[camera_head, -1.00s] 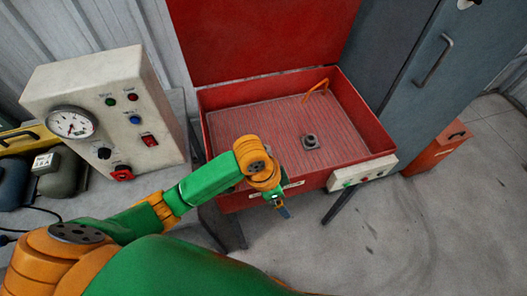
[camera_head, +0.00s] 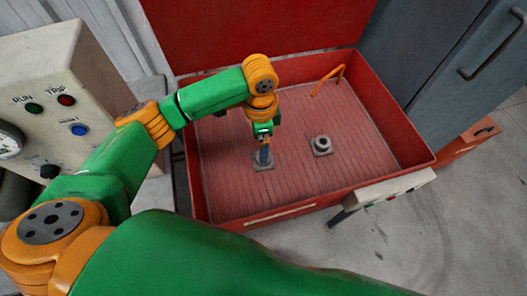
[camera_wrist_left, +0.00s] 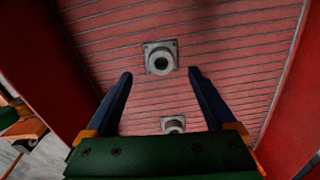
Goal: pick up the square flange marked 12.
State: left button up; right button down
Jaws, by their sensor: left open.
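Two grey square flanges with round hubs lie on the ribbed floor of the red tray (camera_head: 215,180). One flange (camera_head: 263,164) is directly below my left gripper (camera_head: 265,153) in the head view and is partly covered by it. The other flange (camera_head: 321,146) sits to its right, unobstructed. In the left wrist view, one flange (camera_wrist_left: 160,58) is centred just beyond the two open fingertips (camera_wrist_left: 160,76). A second flange (camera_wrist_left: 173,124) shows between the fingers near the palm, partly cut off. No number is legible on either flange. The left gripper is open and empty. My right gripper is not visible.
The tray has raised red walls, an upright red lid (camera_head: 250,35) behind and an orange handle (camera_head: 329,79) inside at the back. A control box (camera_head: 70,95) stands at left, a grey cabinet (camera_head: 440,55) at right. The tray's right floor is clear.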

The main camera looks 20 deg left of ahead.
aim_at(257, 167)
pick_arm(q)
jog(key=shift+s+f, duration=0.2)
jog(key=shift+f, duration=0.45)
jog(key=f, duration=0.4)
jog(key=w+f, duration=0.1)
jog(key=f, duration=0.1)
jog(key=shift+d, duration=0.25)
jog(key=shift+s, duration=0.1)
grip_shut()
